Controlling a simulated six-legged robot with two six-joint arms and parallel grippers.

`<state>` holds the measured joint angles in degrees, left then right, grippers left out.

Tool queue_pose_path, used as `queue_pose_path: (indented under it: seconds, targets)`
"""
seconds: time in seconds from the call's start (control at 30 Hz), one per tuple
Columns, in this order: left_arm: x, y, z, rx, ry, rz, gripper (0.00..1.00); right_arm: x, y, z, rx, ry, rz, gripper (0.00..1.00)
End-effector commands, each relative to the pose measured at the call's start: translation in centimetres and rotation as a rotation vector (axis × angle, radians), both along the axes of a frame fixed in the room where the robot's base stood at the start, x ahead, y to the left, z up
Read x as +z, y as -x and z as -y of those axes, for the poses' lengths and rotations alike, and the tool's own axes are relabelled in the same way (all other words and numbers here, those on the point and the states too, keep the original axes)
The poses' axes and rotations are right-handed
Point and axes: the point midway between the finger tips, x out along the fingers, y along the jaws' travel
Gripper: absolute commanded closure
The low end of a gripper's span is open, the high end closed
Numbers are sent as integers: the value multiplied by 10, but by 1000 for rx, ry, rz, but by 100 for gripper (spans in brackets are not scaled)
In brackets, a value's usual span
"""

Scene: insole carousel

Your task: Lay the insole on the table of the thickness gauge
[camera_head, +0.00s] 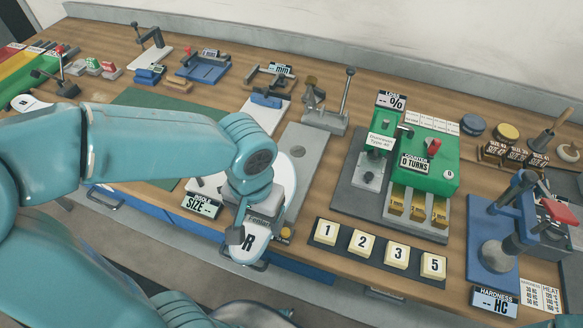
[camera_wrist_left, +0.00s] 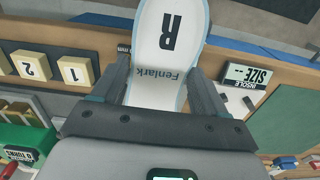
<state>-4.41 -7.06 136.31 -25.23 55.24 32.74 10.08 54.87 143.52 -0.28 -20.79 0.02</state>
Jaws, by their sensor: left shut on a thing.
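The insole (camera_head: 248,246) is a long white piece with a pale blue edge, marked "R" and "Fenlark". It also shows in the left wrist view (camera_wrist_left: 171,30). My left gripper (camera_head: 252,221) is shut on it, one finger along each side, and holds it near the bench's front edge. My arm hides part of the insole in the head view. The gauge with the "mm" display (camera_head: 282,69), which looks like the thickness gauge, stands farther back, with a white and blue base (camera_head: 266,104). The insole is apart from that gauge. My right gripper is not in view.
An "insole size" display (camera_head: 202,205) stands left of the gripper. Numbered keys (camera_head: 380,250) sit to the right. A grey plate (camera_head: 302,155), a lever press (camera_head: 325,112), a green counter machine (camera_head: 430,165) and a blue hardness tester (camera_head: 500,240) occupy the bench.

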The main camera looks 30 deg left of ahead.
Motion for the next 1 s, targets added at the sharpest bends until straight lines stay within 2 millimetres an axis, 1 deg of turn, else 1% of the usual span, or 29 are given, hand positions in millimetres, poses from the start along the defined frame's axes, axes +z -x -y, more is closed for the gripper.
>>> queue_pose_path:
  seconds: [0.03, 0.2, 0.3, 0.4, 0.5, 0.57, 0.67, 0.7, 0.8, 0.9, 1.0]
  targets:
    - [2, -15, -4, 3, 0, -5, 56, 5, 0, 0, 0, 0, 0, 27]
    - [3, -65, -16, 2, 1, -3, 56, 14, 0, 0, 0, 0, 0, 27]
    - [3, -93, -22, 2, 1, -3, 56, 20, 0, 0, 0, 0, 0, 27]
    - [2, -115, -26, 1, 0, -2, 56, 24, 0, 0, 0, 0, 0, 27]
    - [2, -128, -28, 0, 0, -2, 56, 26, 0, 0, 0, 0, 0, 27]
    - [2, -132, -29, -1, 0, -1, 56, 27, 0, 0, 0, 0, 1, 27]
    - [2, -144, -31, -1, 0, -1, 56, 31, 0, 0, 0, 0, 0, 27]
    - [-7, -143, -31, -2, 0, -6, 56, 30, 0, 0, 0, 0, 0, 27]
    - [-24, -142, -31, -1, 0, -6, 56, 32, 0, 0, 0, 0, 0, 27]
    - [-33, -142, -30, -2, 1, -3, 56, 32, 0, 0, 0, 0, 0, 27]
    - [-35, -143, -30, -1, 1, 0, 56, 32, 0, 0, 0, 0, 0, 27]
